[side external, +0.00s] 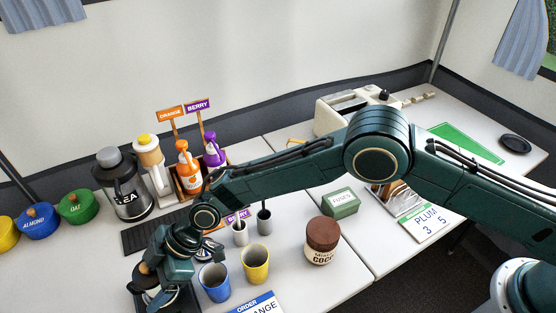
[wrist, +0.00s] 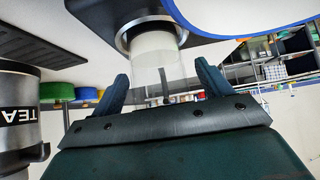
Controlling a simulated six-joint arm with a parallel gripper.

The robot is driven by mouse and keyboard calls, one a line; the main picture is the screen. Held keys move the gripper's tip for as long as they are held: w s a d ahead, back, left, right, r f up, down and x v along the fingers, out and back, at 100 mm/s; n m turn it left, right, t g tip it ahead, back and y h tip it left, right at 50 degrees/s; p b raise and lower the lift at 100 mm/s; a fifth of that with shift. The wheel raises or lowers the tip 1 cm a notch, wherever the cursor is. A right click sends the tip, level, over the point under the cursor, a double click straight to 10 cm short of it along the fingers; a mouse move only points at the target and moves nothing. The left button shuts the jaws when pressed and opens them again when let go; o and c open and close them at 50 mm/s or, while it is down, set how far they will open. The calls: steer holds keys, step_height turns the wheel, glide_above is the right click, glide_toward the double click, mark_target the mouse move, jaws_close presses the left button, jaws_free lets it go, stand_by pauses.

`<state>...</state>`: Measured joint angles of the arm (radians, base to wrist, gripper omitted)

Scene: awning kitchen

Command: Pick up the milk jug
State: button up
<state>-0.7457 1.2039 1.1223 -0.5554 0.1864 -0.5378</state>
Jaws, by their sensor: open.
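A clear-walled vessel with white contents, which looks like the milk jug (wrist: 155,50), stands in a metal ring on a dark base (wrist: 125,30) in the wrist view. That picture is upside down. My gripper (wrist: 165,90) is open, with one finger on each side of the clear part. I cannot tell whether the fingers touch it. In the side view my gripper (side external: 160,280) is low at the lower left, over the dark base (side external: 188,298). It hides most of the jug there.
A blue cup (side external: 214,283) and a yellow cup (side external: 255,265) stand close right of my gripper. A brown-lidded jar (side external: 321,243) is farther right. Behind are the TEA pitcher (side external: 124,190), a yellow-topped dispenser (side external: 151,165), syrup bottles (side external: 188,170) and coloured tubs (side external: 40,222).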

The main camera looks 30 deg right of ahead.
stand_by(0.4)
jaws_close()
steer(key=shift+r, duration=0.1)
steer(key=shift+r, duration=0.1)
step_height(320, 180, up, 20)
stand_by(0.9)
stand_by(0.4)
